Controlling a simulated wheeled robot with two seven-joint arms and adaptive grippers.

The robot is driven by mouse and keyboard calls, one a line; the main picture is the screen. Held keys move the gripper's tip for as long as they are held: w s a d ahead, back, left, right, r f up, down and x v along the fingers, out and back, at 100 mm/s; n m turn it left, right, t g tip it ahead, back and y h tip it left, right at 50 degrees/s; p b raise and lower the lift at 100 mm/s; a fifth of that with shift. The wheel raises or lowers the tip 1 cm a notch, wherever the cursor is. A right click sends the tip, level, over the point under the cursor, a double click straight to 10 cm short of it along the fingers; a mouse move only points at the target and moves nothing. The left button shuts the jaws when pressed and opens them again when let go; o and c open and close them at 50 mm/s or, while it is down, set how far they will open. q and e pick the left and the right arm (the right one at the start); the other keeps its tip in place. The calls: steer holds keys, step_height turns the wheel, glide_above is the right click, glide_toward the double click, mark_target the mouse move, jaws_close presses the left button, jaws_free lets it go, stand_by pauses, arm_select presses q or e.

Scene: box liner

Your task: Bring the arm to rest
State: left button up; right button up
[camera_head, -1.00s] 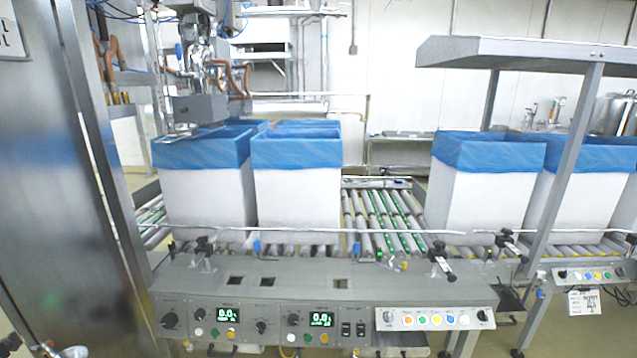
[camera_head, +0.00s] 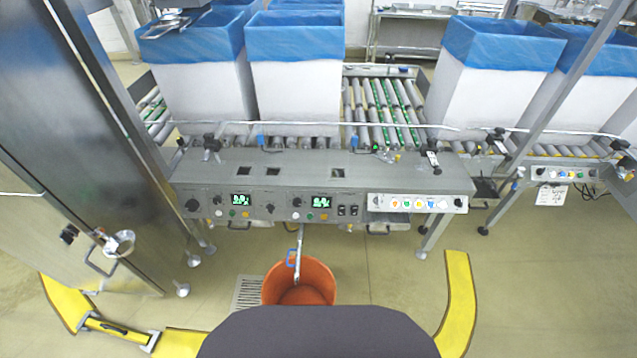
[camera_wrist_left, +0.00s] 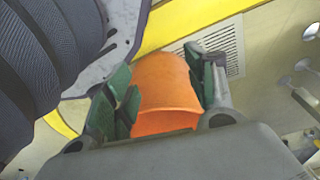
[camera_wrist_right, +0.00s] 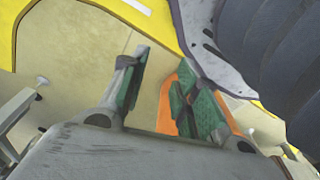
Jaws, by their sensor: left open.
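My left gripper (camera_wrist_left: 160,90) shows in the left wrist view with its green-padded fingers apart and nothing between them. An orange bucket (camera_wrist_left: 165,85) lies beyond the fingers in that view. My right gripper (camera_wrist_right: 162,92) shows in the right wrist view, also with its fingers apart and empty. Bare floor and part of the orange bucket are behind it. Neither gripper nor arm shows in the head view; only a dark part of my own body is at its bottom edge.
A control panel (camera_head: 320,185) stands in front of a roller conveyor (camera_head: 382,105). White boxes with blue liners (camera_head: 295,38) stand behind it. The orange bucket (camera_head: 318,280) is on the floor before the panel, near a drain grate (camera_head: 248,293). A steel cabinet (camera_head: 75,110) is at left.

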arm_select(q)
steer(key=s+a+r+p, duration=0.1)
steer(key=s+a+p, duration=0.1)
steer(key=s+p, duration=0.5)
steer(key=s+a+r+p, duration=0.2)
steer(key=s+a+p, duration=0.1)
steer(key=s+p, duration=0.5)
steer(key=shift+s+a+g+p, duration=0.2)
steer(key=shift+s+g+p, duration=0.1)
steer(key=shift+s, duration=0.4)
arm_select(e)
steer(key=s+d+r, duration=0.1)
steer(key=s+d, duration=0.1)
steer(key=s, duration=0.6)
steer(key=s+d+r, duration=0.2)
steer(key=s+d, duration=0.1)
steer(key=s, duration=0.5)
steer(key=shift+s+d+g, duration=0.15)
steer(key=shift+d+g, duration=0.05)
steer(key=shift+g, duration=0.1)
